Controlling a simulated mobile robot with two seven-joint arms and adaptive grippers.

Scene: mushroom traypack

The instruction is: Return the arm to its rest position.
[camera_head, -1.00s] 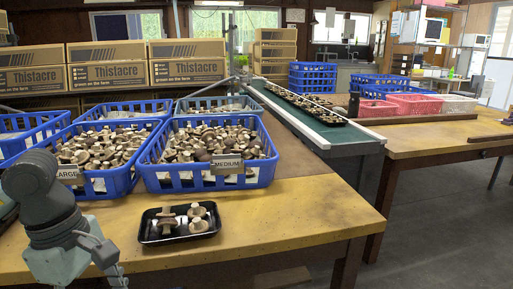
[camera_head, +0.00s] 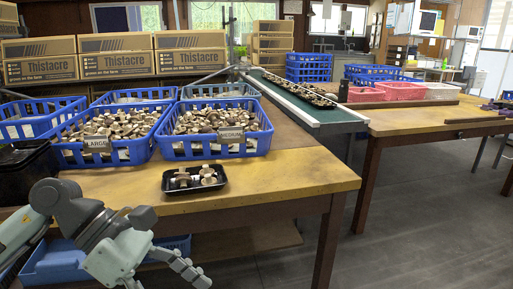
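My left arm (camera_head: 85,215) comes in from the lower left. Its gripper (camera_head: 166,279) is in front of the table's near edge, low in the picture, and clear of the mushrooms. Its fingers are spread apart with nothing seen between them; the lower finger is partly cut off by the picture's bottom edge. A black tray (camera_head: 194,187) holding several mushrooms sits on the table (camera_head: 290,180) near the front edge, beyond and above the gripper in the picture. My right gripper is not in view.
Blue crates of mushrooms labelled LARGE (camera_head: 97,145) and MEDIUM (camera_head: 231,136) stand behind the tray. Black trays (camera_head: 25,172) are at the far left. A green conveyor (camera_head: 300,104) runs away at the back. A blue bin (camera_head: 55,262) sits below the table. The floor at right is clear.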

